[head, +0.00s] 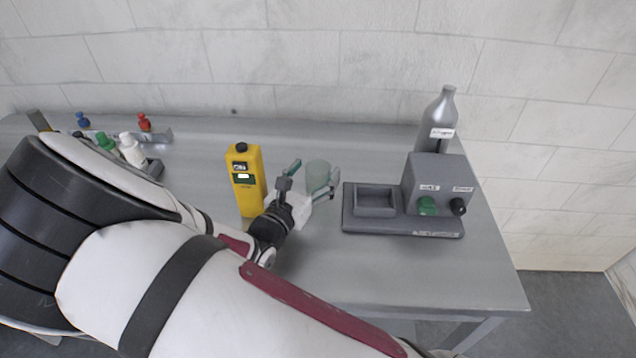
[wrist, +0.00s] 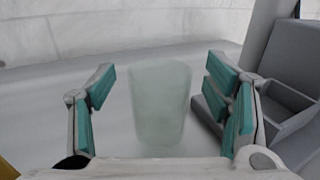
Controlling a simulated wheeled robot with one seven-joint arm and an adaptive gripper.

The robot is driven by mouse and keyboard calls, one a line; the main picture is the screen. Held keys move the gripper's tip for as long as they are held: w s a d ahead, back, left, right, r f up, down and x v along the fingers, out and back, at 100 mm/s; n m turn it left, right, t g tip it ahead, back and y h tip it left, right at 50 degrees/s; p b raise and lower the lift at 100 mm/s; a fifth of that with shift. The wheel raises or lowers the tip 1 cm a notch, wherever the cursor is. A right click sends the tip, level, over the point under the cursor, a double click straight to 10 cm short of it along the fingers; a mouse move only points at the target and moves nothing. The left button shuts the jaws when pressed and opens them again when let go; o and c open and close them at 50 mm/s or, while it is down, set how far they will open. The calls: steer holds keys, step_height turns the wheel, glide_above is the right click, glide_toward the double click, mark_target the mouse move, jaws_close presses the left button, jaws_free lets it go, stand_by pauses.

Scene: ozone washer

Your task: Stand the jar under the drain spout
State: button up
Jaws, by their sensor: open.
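The jar (head: 318,175) is a pale green, see-through cup standing upright on the table, left of the grey washer (head: 390,227). It also shows in the wrist view (wrist: 161,105), between the two fingers. My gripper (head: 312,178) is open, with teal pads on either side of the jar and a gap at each side. The washer has a shallow basin (head: 375,203) on its left and a block with a green knob (head: 427,206) and a black knob (head: 458,206) on its right. I cannot make out the drain spout.
A yellow handheld meter (head: 246,180) stands just left of my gripper. A grey bottle (head: 440,115) stands behind the washer. Small bottles (head: 131,150) and coloured-topped items are at the far left. The table (head: 300,275) is clear in front of the washer.

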steer(key=shift+x, duration=1.05)
steer(key=c, duration=1.4)
steer(key=shift+c, duration=0.4)
steer(key=shift+r, duration=0.15)
